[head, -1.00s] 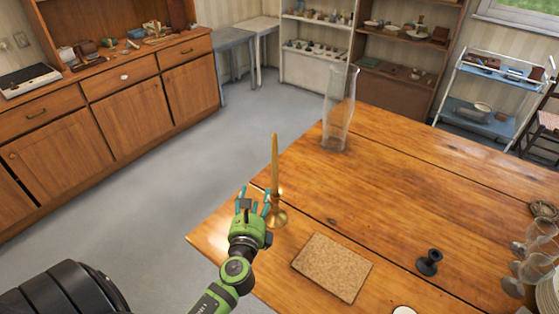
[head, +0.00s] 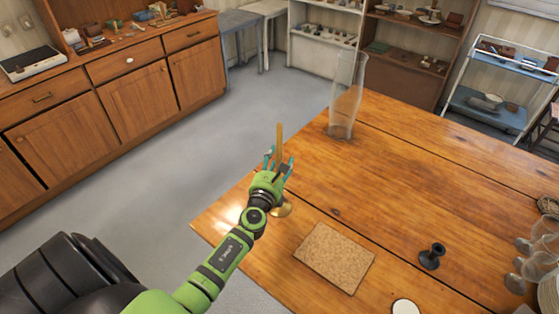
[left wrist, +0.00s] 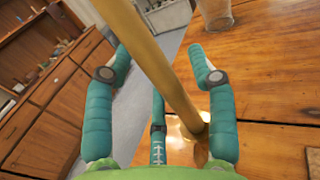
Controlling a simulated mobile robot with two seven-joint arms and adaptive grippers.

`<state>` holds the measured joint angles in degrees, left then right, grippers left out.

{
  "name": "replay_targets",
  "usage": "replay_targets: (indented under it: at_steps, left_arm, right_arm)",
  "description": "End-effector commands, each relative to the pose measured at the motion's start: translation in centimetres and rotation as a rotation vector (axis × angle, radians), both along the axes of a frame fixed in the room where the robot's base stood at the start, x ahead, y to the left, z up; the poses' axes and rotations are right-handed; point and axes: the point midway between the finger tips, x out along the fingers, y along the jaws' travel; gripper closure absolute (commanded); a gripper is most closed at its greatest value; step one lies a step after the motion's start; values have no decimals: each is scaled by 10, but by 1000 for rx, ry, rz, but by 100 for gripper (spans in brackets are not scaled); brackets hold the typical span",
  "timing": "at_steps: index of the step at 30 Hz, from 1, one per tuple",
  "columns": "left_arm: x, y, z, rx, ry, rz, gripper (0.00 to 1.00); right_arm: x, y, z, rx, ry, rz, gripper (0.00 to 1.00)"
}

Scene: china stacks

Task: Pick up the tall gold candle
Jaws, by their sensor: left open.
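The tall gold candle (head: 280,140) stands upright in a brass holder (head: 282,209) near the table's left corner. In the head view my left gripper (head: 277,160) is at the candle, above the holder, and hides the candle's lower part. In the left wrist view the candle (left wrist: 150,55) runs slantwise between the open teal fingers of my left gripper (left wrist: 165,70), apart from both side fingers. The brass holder (left wrist: 193,135) shows below it, partly hidden by a finger. My right gripper is not in view.
A tall clear glass vase (head: 345,100) stands behind the candle on the wooden table (head: 420,180). A cork mat (head: 334,258) and a small black candle holder (head: 432,256) lie to the right. Several glasses (head: 540,240) stand at the right edge.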

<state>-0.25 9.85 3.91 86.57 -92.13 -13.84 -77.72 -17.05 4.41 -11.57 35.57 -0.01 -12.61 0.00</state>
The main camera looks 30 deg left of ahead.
Motion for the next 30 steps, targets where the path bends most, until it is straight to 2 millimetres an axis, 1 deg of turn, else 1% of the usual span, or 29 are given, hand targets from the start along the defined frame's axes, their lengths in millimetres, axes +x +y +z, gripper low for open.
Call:
replay_targets:
  at_steps: [1, 2, 3, 6, 16, 20, 23, 29, 30]
  left_arm:
    - [0, 0, 0, 0, 0, 0, 44]
    - [0, 0, 0, 0, 0, 0, 48]
    - [0, 0, 0, 0, 0, 0, 64]
    - [0, 0, 0, 0, 0, 1, 100]
    - [0, 0, 1, -1, -1, 1, 100]
    - [0, 0, 6, -1, -1, 1, 100]
    - [0, 0, 16, -2, -2, 1, 100]
    - [0, 0, 49, -1, -3, 1, 100]
    - [-3, -6, 51, -3, -2, -2, 100]
  right_arm:
    - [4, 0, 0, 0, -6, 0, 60]
    - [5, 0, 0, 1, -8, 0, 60]
    - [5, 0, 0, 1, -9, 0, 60]
    - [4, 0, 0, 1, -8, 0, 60]
    - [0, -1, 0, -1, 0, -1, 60]
    - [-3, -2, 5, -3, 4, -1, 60]
    - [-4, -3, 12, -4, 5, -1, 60]
    - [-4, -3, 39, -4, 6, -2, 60]
    - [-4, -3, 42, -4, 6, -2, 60]
